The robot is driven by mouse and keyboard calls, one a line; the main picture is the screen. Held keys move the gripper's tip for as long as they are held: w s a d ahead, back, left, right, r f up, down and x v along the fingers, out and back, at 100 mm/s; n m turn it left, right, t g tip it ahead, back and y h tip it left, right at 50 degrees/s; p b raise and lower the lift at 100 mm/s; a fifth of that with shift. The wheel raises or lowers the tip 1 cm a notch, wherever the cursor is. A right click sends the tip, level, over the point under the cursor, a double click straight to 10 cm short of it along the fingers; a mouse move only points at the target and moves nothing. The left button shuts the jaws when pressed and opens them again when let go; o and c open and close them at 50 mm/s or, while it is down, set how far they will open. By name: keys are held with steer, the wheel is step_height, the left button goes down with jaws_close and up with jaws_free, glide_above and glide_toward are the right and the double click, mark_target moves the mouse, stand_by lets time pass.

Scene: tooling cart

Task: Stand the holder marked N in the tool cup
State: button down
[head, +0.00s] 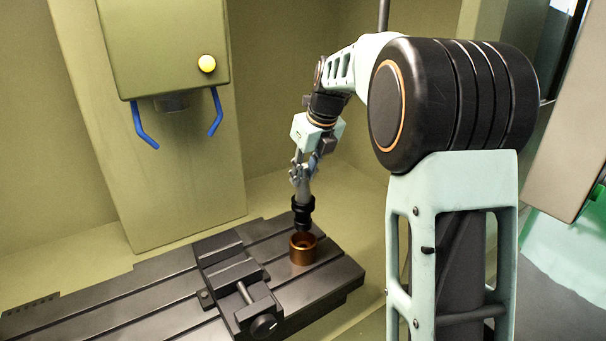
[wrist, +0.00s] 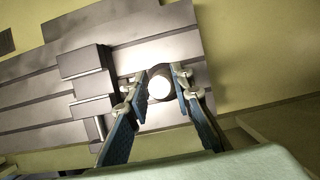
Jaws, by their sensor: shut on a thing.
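My gripper (head: 303,172) is shut on a tool holder (head: 303,205), which has a grey upper part and a black flanged lower part. The holder hangs about upright, just above the copper-brown tool cup (head: 303,249). No letter N can be read on the holder.
The cup stands on a dark slotted machine table (head: 335,277). A black vise (head: 240,285) with a screw handle is left of the cup. A machine head (head: 165,45) with two blue handles hangs at the upper left. The table's right edge is close to the cup.

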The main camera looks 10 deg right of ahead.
mark_target(303, 199)
steer(key=shift+f+b, duration=1.6)
steer(key=shift+f, duration=0.2)
steer(key=shift+f+b, duration=0.7)
steer(key=shift+f, duration=0.95)
steer(key=shift+f+p, duration=0.25)
steer(key=shift+p, duration=0.05)
steer(key=c, duration=2)
jaws_free()
steer(key=shift+o, duration=0.2)
steer(key=shift+f, duration=0.1)
steer(key=o, duration=0.5)
